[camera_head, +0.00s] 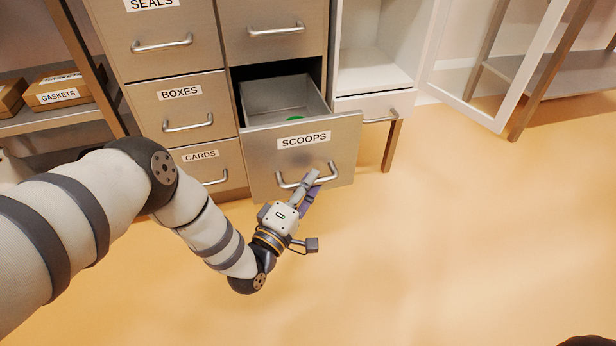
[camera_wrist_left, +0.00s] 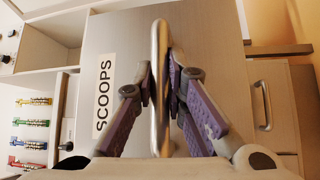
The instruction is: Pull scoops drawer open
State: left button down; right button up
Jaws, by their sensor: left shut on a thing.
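The scoops drawer (camera_head: 258,150) is pulled out from the cabinet in the head view, with its inside showing. A small green thing (camera_head: 294,118) lies inside it; most of it is hidden by the drawer front. The drawer front with its SCOOPS label also shows in the left wrist view (camera_wrist_left: 125,40). My left gripper (camera_head: 311,180) is shut on the drawer's metal bar handle (camera_head: 287,185). In the left wrist view the handle (camera_wrist_left: 159,60) runs between the two fingers of the gripper (camera_wrist_left: 160,85). My right gripper is not in view.
The cabinet's BOXES drawer (camera_head: 178,105) and CARDS drawer (camera_head: 205,170) are shut at the left. A white cabinet (camera_head: 375,75) with an open glass door (camera_head: 490,60) stands to the right. A GASKETS box (camera_head: 60,92) sits on a shelf. The floor (camera_head: 450,240) at the right is clear.

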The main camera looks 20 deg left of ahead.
pick_arm(q)
jog(key=c, duration=1.6)
grip_release()
jog(key=v, duration=1.2)
